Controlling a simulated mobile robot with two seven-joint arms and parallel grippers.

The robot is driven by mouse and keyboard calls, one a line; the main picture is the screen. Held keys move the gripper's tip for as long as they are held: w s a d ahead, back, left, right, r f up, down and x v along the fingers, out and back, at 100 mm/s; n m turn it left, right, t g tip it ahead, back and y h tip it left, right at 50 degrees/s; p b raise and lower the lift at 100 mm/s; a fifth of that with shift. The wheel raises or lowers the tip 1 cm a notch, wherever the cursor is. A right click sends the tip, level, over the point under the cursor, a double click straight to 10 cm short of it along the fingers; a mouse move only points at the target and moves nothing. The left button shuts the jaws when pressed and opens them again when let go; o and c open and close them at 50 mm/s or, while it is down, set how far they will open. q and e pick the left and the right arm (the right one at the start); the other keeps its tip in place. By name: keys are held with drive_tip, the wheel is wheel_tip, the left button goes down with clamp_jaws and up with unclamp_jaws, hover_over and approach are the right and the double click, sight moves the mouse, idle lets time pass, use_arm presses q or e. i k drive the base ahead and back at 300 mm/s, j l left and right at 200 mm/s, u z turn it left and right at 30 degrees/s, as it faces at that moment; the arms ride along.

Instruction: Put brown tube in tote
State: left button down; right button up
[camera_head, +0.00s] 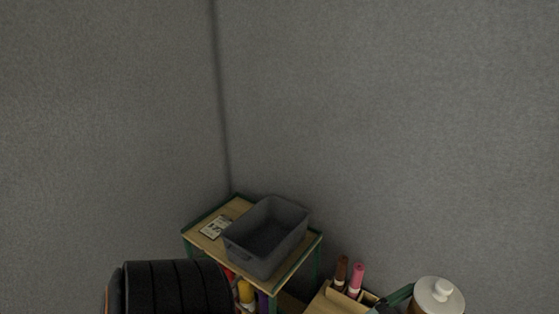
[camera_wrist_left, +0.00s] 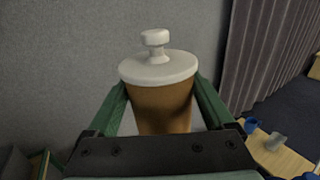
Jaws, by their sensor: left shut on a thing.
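The dark grey tote (camera_head: 262,264) stands upright and looks empty on a small wooden-topped stand in the head view. A slim brown tube (camera_head: 341,270) stands beside a pink tube (camera_head: 357,277) in a wooden holder, right of the stand. My left gripper (camera_wrist_left: 160,100) is shut on a brown jar with a white knobbed lid (camera_wrist_left: 160,68), its green fingers on either side. This jar also shows at the lower right of the head view (camera_head: 439,296), upright and apart from the tote. Its bottom is hidden. My right gripper is out of view.
The stand (camera_head: 212,213) has a green frame and carries a small printed card (camera_head: 215,227) beside the tote. Colourful items fill its lower level. Grey walls meet behind it.

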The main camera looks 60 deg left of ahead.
sight(268, 247)
drive_tip(key=j+u, duration=0.2)
drive_tip(key=j, duration=0.2)
drive_tip(key=j+u, duration=0.2)
drive_tip(key=j, duration=0.2)
drive_tip(key=i+j+u, duration=0.25)
drive_tip(key=j, duration=0.15)
drive_tip(key=j+u, duration=0.2)
drive_tip(key=j, duration=0.2)
